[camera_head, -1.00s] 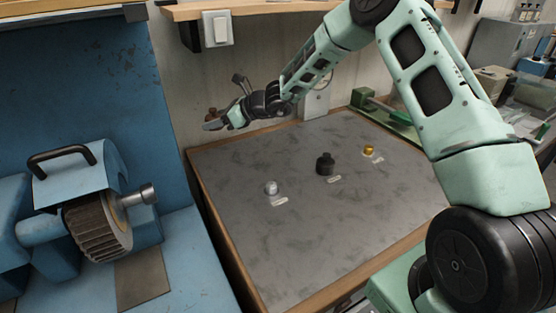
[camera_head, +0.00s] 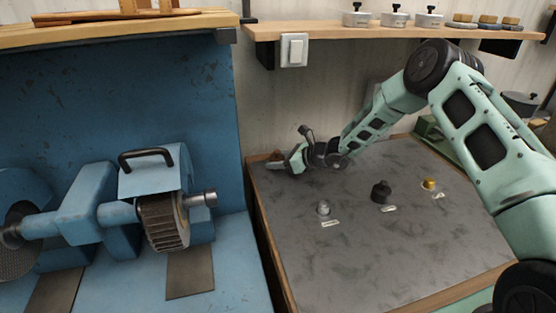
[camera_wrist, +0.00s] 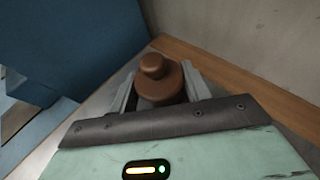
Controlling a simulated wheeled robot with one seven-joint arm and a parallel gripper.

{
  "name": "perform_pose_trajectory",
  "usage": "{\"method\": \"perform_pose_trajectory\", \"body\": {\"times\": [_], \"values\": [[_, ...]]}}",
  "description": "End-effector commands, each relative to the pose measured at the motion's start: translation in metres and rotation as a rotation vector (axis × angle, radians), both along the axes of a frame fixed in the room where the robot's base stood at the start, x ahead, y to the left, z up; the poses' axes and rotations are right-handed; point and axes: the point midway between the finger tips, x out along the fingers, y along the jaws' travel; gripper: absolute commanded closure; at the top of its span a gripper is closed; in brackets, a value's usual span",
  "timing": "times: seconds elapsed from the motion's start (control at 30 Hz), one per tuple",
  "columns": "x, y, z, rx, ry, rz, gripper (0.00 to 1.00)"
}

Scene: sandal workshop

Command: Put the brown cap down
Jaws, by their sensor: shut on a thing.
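The brown cap (camera_wrist: 160,82) is round with a smaller knob on top. My gripper (camera_wrist: 158,90) is shut on it, with one grey finger on each side. In the head view the cap (camera_head: 277,156) is a small brown shape at my gripper (camera_head: 287,163), low over the back left corner of the grey-topped table (camera_head: 345,250). I cannot tell whether the cap touches the tabletop. Its underside is hidden.
A silver cap (camera_head: 323,208), a black cap (camera_head: 380,192) and a gold cap (camera_head: 429,184) stand on the table beside pale labels. A blue grinding machine (camera_head: 150,185) stands at left. A wooden shelf (camera_head: 380,29) hangs above. The table's front is clear.

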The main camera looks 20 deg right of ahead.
Motion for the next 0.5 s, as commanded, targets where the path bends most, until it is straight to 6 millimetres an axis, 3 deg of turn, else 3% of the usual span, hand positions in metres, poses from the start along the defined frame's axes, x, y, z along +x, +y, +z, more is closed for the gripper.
{"method": "perform_pose_trajectory", "body": {"times": [0.2,0.23,0.3,0.5], "values": [[-0.0001,-0.0001,-0.0049,0.000,0.000,0.000,0.78],[0.0000,0.0000,-0.0031,0.000,0.000,0.000,0.44],[-0.0001,0.0000,-0.0028,0.000,0.000,0.000,0.31],[-0.0001,0.0001,-0.0026,0.000,0.000,0.000,0.31]]}}
